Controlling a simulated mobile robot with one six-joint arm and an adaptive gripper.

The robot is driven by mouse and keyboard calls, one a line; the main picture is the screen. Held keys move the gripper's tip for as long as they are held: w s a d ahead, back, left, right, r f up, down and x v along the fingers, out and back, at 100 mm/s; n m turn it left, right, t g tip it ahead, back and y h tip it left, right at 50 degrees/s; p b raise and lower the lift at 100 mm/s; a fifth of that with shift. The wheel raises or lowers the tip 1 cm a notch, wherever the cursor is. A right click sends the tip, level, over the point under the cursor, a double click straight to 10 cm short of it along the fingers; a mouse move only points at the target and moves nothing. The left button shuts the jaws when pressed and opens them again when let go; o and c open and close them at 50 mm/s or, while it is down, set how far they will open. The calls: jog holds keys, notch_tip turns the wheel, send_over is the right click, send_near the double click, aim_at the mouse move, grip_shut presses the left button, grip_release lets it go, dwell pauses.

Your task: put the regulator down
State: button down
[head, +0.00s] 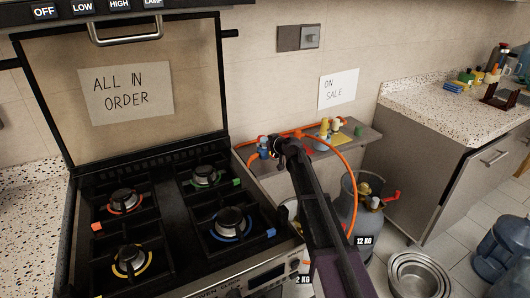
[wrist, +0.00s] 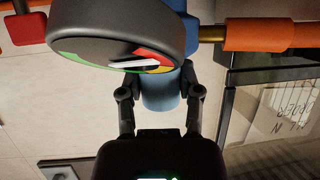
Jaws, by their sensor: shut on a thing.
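The regulator (wrist: 160,92) has a blue body, a dark round gauge with a green, red and yellow dial, and an orange hose. In the wrist view, the two fingers of my gripper (wrist: 161,95) close around its blue body from both sides. In the head view, the blue part of the regulator (head: 263,148) shows just left of my gripper (head: 280,146), at the left end of the grey shelf (head: 283,162). I cannot tell whether the regulator touches the shelf. The gauge hides part of its body in the wrist view.
Yellow, red and green fittings (head: 325,129) stand farther right on the shelf. The orange hose (head: 345,155) arcs toward a grey gas cylinder (head: 345,205). The stove (head: 165,215) stands at the left. Steel pots (head: 418,272) and a blue water bottle (head: 500,245) are at the lower right.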

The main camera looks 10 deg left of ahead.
aim_at(265, 150)
jog(key=shift+f+b, duration=1.75)
jog(key=shift+f, duration=0.1)
jog(key=shift+f, duration=0.15)
jog(key=shift+c, duration=1.4)
grip_release()
jog(key=shift+r, duration=0.25)
jog(key=shift+s+d+r, duration=0.1)
jog(key=shift+s+d, duration=0.05)
jog(key=p+v, duration=0.4)
jog(key=v, duration=0.7)
jog(key=shift+s+d+p, duration=0.15)
jog(key=shift+s+p, duration=0.1)
jog(key=shift+p, duration=0.1)
jog(key=shift+s, duration=0.1)
